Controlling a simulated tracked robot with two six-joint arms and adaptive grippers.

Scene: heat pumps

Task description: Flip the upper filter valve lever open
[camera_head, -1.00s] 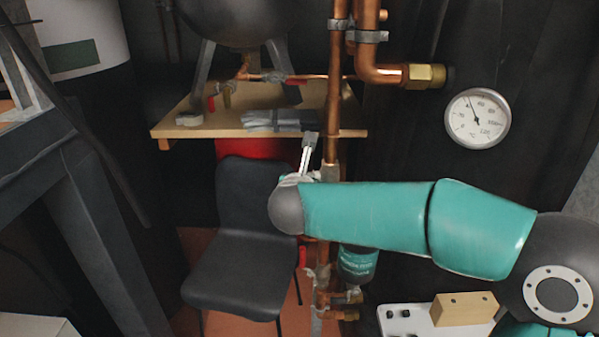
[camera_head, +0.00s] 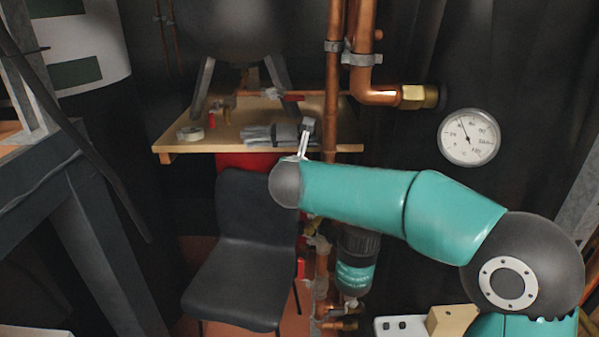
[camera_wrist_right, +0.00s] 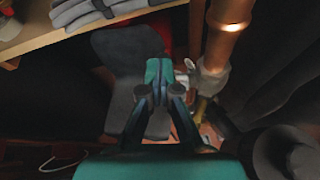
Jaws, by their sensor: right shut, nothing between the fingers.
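My right gripper (camera_wrist_right: 158,75) is shut and empty in the right wrist view, its teal fingertips together in front of the dark chair. The copper pipe (camera_wrist_right: 228,35) and its fitting (camera_wrist_right: 207,80) stand to the right of the fingertips, apart from them in the picture. The filter (camera_head: 355,265), dark on top with a teal band, hangs below my right forearm. A red lever (camera_head: 301,268) shows left of the copper pipe; whether it is the upper one is unclear. My forearm covers the pipe above it. My left gripper is not in view.
A wooden shelf (camera_head: 178,150) with grey cloths (camera_head: 268,135) lies behind my wrist. A black chair (camera_head: 240,275) stands left of the pipe. A round gauge (camera_head: 468,137) hangs on the dark wall at right. A wooden block (camera_head: 452,320) is at lower right.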

